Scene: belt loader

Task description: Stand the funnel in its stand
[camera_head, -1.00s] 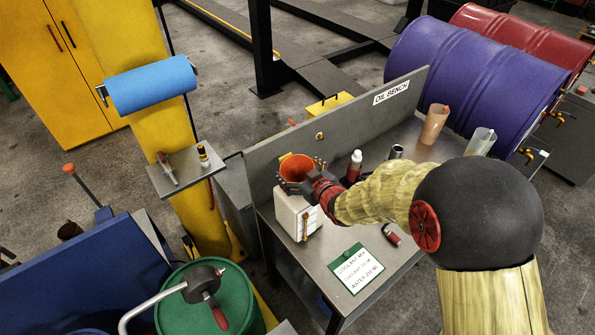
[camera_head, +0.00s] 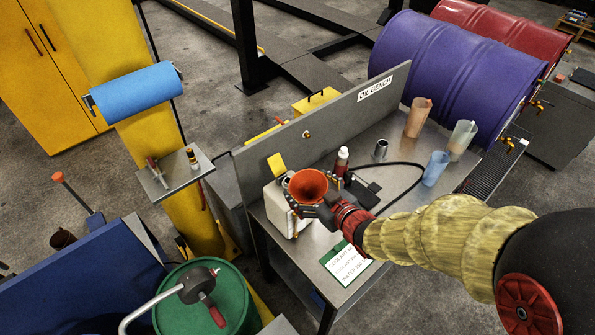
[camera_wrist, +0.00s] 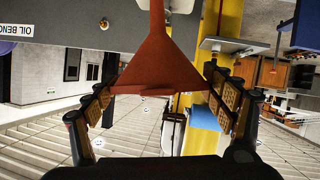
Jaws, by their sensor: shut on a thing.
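The orange-red funnel (camera_head: 308,184) is in my gripper (camera_head: 316,203), wide mouth up, just in front of the white jug (camera_head: 277,203) on the oil bench. In the wrist view, which is upside down, my gripper's fingers (camera_wrist: 160,100) lie on both sides of the funnel's cone (camera_wrist: 158,62). The spout runs to the picture's top edge, so its tip is hidden. I cannot single out the stand for sure. A small grey metal cylinder (camera_head: 381,149) and a flat black piece (camera_head: 366,193) are on the bench to the right of the funnel.
The bench's back panel (camera_head: 335,118) rises behind the jug. A green-edged card (camera_head: 346,262) lies at the front.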

